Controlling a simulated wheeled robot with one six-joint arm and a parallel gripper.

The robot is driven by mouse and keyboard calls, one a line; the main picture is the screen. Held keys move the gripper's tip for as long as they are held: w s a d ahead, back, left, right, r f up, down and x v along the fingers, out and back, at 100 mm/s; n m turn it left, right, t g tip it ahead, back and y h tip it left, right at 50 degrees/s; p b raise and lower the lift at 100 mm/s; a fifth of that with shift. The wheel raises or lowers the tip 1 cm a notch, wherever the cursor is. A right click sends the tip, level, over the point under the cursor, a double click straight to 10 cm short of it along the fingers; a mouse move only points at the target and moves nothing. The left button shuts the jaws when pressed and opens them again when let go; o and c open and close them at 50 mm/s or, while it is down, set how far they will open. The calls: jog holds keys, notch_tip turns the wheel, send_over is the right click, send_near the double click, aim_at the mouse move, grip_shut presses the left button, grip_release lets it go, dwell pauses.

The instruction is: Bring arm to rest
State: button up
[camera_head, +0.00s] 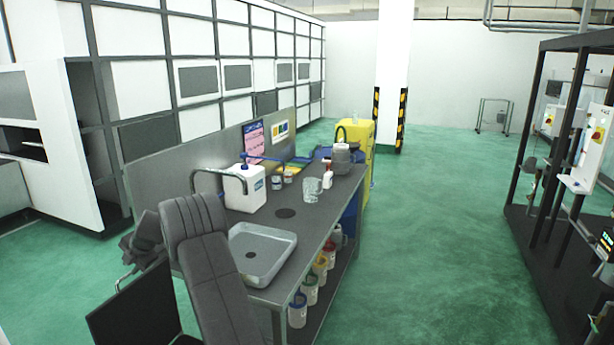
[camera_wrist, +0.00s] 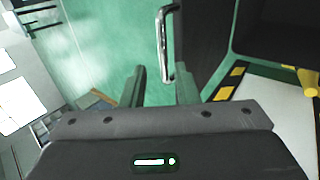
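My arm (camera_head: 215,265) is dark grey and stands bent at the lower left in the head view, in front of the near end of the workbench. My gripper (camera_wrist: 161,88) shows in the wrist view as two dark fingers standing apart. In the head view the wrist is partly hidden behind the arm link, and I cannot make out the fingers clearly there.
The workbench (camera_head: 310,218) carries a sink tray (camera_head: 262,252), a white canister (camera_head: 244,188) and a glass beaker (camera_head: 312,187). Several small buckets (camera_head: 311,291) sit below. Tall cabinets (camera_head: 140,88) line the left. Green floor (camera_head: 435,235) is clear on the right, before a dark rack (camera_head: 541,150).

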aim_at(128, 274)
jog(key=p+x, duration=0.1)
jog(key=x, duration=0.5)
jog(key=shift+a+f, duration=0.25)
jog(key=shift+f, duration=0.15)
jog(key=b+v, duration=0.3)
jog(key=v, duration=1.1)
jog(key=p+x, duration=0.3)
jog(key=x, duration=1.1)
jog(key=shift+p, duration=0.3)
jog(key=shift+f, duration=0.15)
jog(key=shift+s+d, duration=0.2)
jog(key=shift+d, duration=0.4)
